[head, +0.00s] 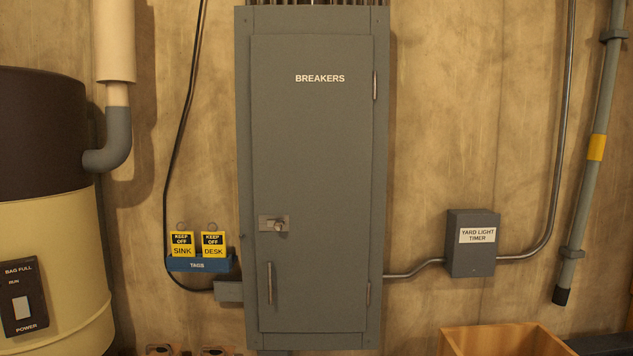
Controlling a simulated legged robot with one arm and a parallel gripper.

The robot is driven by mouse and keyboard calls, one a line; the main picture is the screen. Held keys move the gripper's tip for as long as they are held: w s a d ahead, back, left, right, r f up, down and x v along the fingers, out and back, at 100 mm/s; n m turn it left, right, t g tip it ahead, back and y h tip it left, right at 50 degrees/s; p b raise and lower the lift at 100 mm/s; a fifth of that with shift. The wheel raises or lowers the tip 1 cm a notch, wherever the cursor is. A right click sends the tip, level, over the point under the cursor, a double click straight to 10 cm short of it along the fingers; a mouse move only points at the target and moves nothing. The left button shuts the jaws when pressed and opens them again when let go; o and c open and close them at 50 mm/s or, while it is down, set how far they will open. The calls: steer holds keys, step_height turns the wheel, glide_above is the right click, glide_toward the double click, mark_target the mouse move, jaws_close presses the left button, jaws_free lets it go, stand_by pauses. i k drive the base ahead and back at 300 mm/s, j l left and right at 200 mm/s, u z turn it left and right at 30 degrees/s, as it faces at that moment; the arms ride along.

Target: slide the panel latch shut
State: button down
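The grey breaker panel door (318,160), marked BREAKERS, sits flush in its frame (381,200) on the wall and looks closed. A small metal latch (272,223) with a round knob (281,226) is on the left side of the door, its plate reaching toward the door's left edge. I cannot tell whether its bolt crosses into the frame. A vertical bar handle (270,283) is below the latch. Hinges are on the door's right edge. My gripper is not in view.
A blue tag holder (198,264) with two yellow KEEP OFF tags is left of the panel. A tan and brown tank (45,220) stands at far left, a wooden crate (505,340) at lower right.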

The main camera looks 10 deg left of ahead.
mark_target(278, 224)
steer(key=i+u, duration=0.1)
steer(key=u, duration=0.95)
